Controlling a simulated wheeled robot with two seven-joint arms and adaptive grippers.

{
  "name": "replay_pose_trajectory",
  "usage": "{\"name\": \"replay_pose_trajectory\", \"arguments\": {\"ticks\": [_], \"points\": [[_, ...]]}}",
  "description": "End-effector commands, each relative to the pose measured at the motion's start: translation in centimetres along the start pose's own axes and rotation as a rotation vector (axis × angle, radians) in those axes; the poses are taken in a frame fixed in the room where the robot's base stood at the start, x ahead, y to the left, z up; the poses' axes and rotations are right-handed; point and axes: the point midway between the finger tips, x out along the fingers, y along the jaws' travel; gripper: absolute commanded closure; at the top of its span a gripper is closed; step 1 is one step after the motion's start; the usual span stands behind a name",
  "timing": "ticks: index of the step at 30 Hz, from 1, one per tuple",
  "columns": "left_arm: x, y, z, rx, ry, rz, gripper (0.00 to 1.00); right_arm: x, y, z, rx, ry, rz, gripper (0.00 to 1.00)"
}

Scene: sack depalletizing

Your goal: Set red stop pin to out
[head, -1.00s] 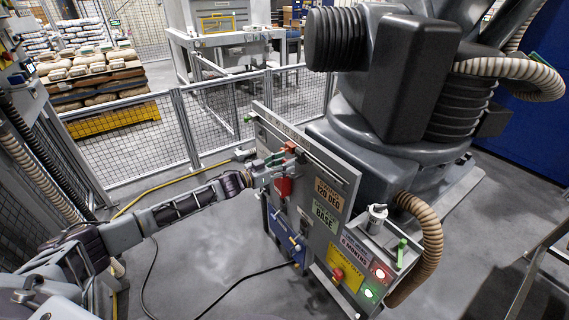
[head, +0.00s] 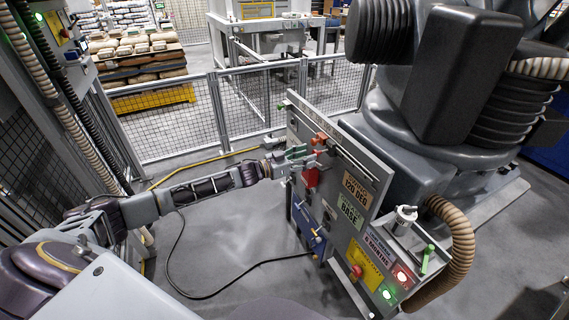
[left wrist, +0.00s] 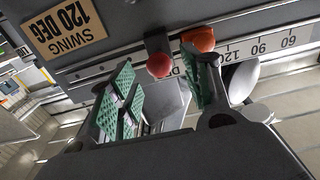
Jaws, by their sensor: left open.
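My right gripper is out of view.
The panel carries labels, a blue plate (head: 307,226), a yellow label (head: 365,267) and lit buttons (head: 388,293). A large dark robot base (head: 420,130) stands behind it. A mesh fence (head: 180,122) runs behind. A black cable (head: 215,293) lies on the open floor.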

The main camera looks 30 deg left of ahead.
Motion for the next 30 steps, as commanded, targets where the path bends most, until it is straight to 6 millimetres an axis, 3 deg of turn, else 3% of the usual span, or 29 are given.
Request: {"name": "replay_pose_trajectory", "arguments": {"ticks": [30], "points": [[-7.2, 0.0, 0.1, 0.000, -0.002, -0.001, 0.51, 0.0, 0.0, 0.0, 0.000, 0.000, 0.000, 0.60]]}}
